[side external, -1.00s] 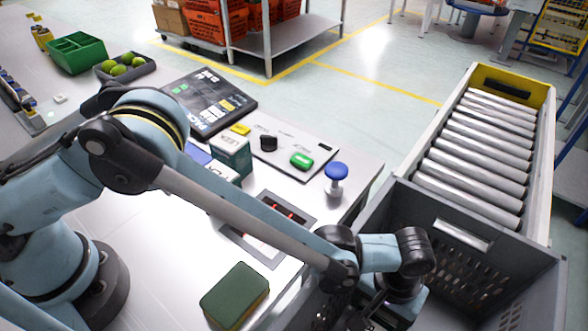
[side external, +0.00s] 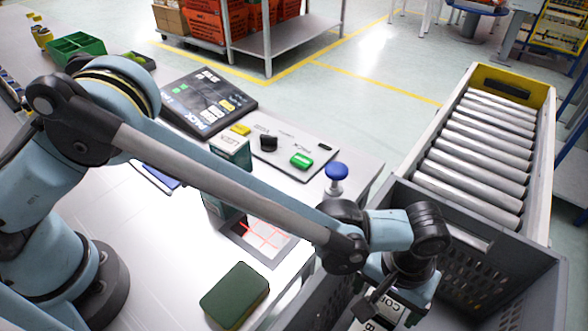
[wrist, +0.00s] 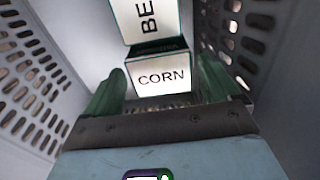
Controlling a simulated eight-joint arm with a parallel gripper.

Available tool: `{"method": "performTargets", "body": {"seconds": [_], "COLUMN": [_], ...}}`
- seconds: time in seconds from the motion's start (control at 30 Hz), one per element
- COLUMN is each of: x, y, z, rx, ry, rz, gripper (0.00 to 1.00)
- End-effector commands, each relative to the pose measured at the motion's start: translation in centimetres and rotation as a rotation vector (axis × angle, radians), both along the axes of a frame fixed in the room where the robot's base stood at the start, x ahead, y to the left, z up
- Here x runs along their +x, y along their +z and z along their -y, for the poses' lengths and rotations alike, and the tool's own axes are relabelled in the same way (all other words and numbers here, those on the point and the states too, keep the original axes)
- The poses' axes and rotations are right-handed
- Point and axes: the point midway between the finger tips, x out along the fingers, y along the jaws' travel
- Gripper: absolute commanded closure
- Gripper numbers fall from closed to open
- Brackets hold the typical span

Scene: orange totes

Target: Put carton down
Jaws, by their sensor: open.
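A carton labelled CORN (wrist: 160,78) is in the wrist view, between and just beyond the green fingers of my gripper (wrist: 160,88). The fingers stand apart, one on each side of it, and I cannot tell whether either touches it. A second carton, with the letters BE (wrist: 148,22) showing, is right beside it at the top. Both are inside the grey tote (wrist: 35,85) with slotted walls. The carton bottoms are hidden.
A roller conveyor (side external: 478,150) runs behind the tote. The white bench holds a green box (side external: 235,294), a LEEK-like carton (side external: 231,150), a blue-topped button (side external: 336,172) and a panel with a green button (side external: 301,160). A red-lit scanner plate (side external: 265,238) lies near the bench edge.

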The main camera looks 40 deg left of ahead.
Motion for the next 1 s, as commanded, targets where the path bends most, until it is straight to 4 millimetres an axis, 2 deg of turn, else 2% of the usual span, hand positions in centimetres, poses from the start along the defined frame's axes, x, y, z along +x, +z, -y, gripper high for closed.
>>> {"method": "performTargets", "body": {"seconds": [0.1, 0.33, 0.5, 0.87, 1.0], "x": [0.0, 0.0, 0.0, 0.1, 1.3], "y": [2.6, 6.0, 7.0, 7.3, 8.9], "z": [0.0, 0.0, 0.0, -0.1, -0.5], "rx": [0.0, 0.0, 0.0, -0.006, -0.069], "ry": [0.0, 0.0, 0.0, 0.007, 0.079], "rz": [0.0, 0.0, 0.0, 0.002, 0.022], "gripper": [0.1, 0.1, 0.1, 0.1, 0.1]}}
